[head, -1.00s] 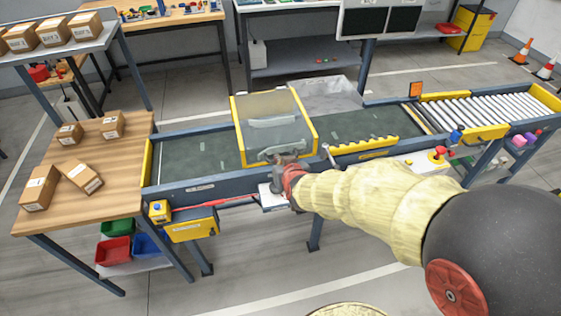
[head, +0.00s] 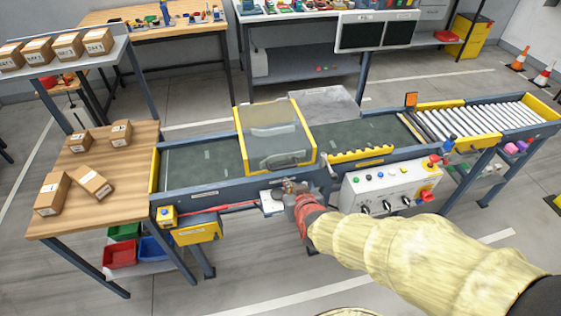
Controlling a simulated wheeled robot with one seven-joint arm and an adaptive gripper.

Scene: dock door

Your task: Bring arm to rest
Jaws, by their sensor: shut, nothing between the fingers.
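My gripper (head: 290,187) is in the head view, at the end of my arm in its cream sleeve, with a red part at the wrist. It is shut and empty. In the picture it lies over the front rail of the conveyor (head: 215,188), just below the yellow-framed clear guard (head: 273,137). Whether it touches the rail I cannot tell. My arm runs from there to the lower right corner.
A control box (head: 390,190) with knobs and buttons sits on the conveyor's front, right of my gripper. A wooden table (head: 115,195) with several cartons stands left. Rollers (head: 485,118) are at the right end. Grey floor lies in front.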

